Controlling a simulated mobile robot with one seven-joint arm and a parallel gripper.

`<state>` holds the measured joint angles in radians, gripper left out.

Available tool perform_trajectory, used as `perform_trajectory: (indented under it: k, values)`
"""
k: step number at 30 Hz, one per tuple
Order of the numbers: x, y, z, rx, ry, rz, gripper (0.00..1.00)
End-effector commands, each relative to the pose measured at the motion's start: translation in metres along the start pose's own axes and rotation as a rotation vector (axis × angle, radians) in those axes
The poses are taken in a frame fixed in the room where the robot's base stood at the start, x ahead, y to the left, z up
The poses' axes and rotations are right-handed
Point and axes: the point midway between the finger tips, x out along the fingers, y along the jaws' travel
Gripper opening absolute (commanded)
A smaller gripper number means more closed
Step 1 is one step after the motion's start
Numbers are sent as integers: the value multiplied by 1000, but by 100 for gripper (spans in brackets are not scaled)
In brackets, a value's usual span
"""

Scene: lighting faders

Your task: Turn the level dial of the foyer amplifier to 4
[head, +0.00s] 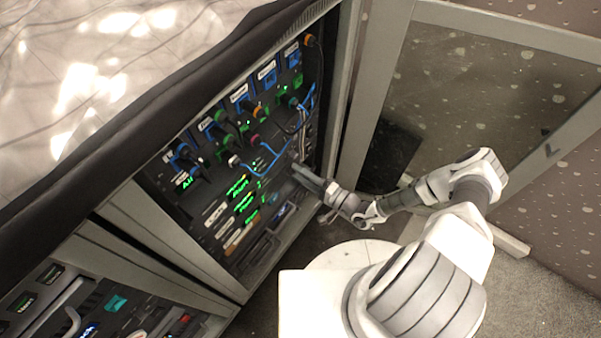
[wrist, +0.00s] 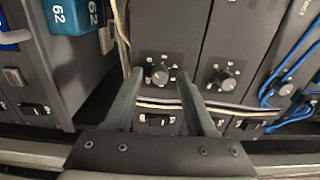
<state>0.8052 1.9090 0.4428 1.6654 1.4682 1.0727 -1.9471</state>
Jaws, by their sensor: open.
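Two dark round dials with pale scale marks sit side by side on grey amplifier panels in the wrist view: a left dial (wrist: 160,76) and a right dial (wrist: 225,82). No name on the panels is readable, so I cannot tell which is the foyer amplifier. The scale numbers and the dials' settings are too small to read. My gripper (wrist: 160,72) is open, its fingertips on either side of the left dial; I cannot tell whether they touch it. In the head view my gripper (head: 300,170) reaches into the rack, and the dials cannot be made out there.
Pale cables (wrist: 158,103) cross just below the left dial, above a rocker switch (wrist: 158,120). Blue cables (wrist: 290,75) hang at the right. A blue block (wrist: 70,15) marked 62 is at the upper left. The rack's door (head: 470,90) stands open beside my arm.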

Motion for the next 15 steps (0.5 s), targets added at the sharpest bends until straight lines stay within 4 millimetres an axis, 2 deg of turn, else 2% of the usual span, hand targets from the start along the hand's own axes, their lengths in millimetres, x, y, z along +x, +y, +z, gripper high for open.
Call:
perform_trajectory:
  k: [2,10,11,15]
  values:
    - [0,0,0,0,0,0,52]
    - [0,0,0,0,0,0,4]
    - [0,0,0,0,0,0,0]
    - [0,0,0,0,0,0,0]
